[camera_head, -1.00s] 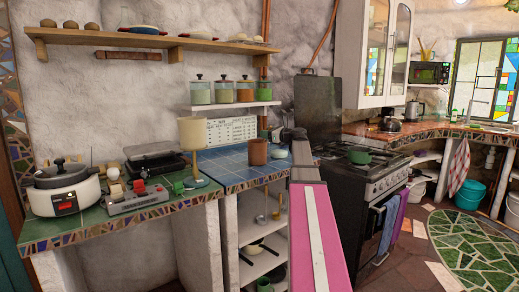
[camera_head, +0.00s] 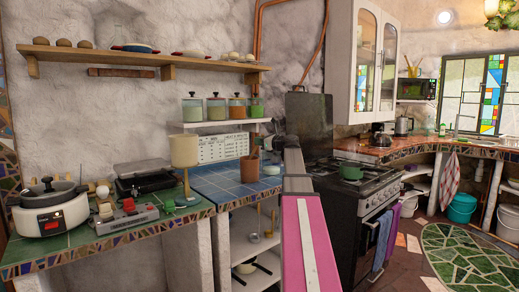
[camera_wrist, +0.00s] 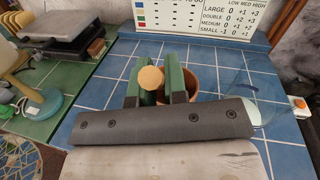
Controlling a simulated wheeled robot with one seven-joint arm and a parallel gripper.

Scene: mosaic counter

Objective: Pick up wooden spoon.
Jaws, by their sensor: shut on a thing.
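In the wrist view my gripper (camera_wrist: 158,84) has its two green-sided fingers closed around the round, pale end of the wooden spoon (camera_wrist: 150,77). The spoon is seen end-on, so its length and bowl are hidden. A terracotta cup (camera_wrist: 196,82) stands just beyond the fingers on blue tiles, partly covered by the right finger. In the head view the same brown cup (camera_head: 250,169) stands on the blue-tiled counter beside my arm. I cannot tell whether the spoon is still inside the cup.
A clear glass bowl-like shape (camera_wrist: 258,112) is right of the fingers. A lamp (camera_head: 184,152) stands left of the cup. A menu board (camera_head: 223,147) is behind. Blue tiles left of the cup are bare.

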